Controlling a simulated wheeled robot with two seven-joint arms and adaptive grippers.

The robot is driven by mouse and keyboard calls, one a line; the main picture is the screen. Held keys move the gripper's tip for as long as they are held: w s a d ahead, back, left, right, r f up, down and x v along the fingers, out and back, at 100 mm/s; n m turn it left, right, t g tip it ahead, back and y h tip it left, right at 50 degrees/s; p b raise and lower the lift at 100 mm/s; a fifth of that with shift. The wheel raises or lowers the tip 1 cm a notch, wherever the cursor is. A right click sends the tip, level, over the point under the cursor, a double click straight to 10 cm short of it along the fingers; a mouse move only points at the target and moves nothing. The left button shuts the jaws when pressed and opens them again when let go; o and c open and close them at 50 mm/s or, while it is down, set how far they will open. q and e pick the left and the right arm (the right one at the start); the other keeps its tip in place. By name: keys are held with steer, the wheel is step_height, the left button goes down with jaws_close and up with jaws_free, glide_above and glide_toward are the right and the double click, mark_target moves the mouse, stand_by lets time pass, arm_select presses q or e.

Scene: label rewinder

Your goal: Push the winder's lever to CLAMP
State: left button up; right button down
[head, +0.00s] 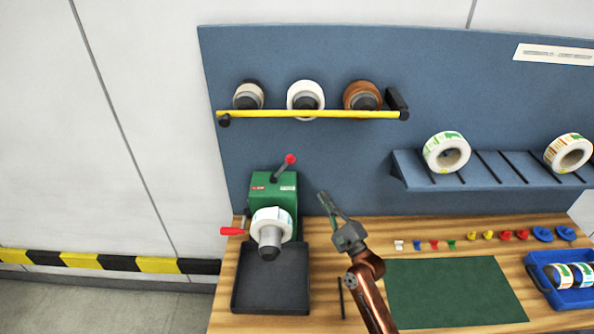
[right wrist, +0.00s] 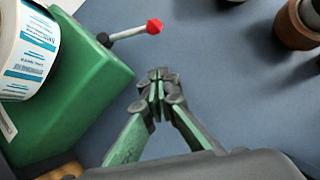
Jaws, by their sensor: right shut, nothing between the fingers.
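The green winder (head: 262,190) stands on the left part of the wooden bench. Its lever has a red knob (head: 290,159) on a grey rod and leans to the upper right from the top of the body. A label roll (head: 272,222) sits on the winder's spindle. My right gripper (head: 324,196) is to the right of the winder, shut and empty, apart from the lever. In the right wrist view the fingertips (right wrist: 159,78) are below and right of the red knob (right wrist: 154,26), and the winder body (right wrist: 85,90) is to the left. My left gripper is not in view.
A yellow bar (head: 310,114) with several rolls hangs on the blue backboard above. A black tray (head: 245,290) lies below the spindle. A red side handle (head: 232,231) sticks out left. A green mat (head: 455,290), small coloured parts and a blue crate (head: 540,260) are on the right.

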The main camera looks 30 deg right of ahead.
mark_target(282, 169)
arm_select(q)
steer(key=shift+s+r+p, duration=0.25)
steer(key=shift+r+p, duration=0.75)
steer(key=shift+p, duration=0.05)
arm_select(e)
steer(key=a+r+x, duration=0.1)
steer(key=a+x, duration=0.1)
steer(key=x, duration=1)
steer(key=shift+w+a, duration=0.15)
steer(key=shift+w, duration=0.1)
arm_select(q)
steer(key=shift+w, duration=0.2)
arm_select(e)
steer(key=shift+r, duration=0.15)
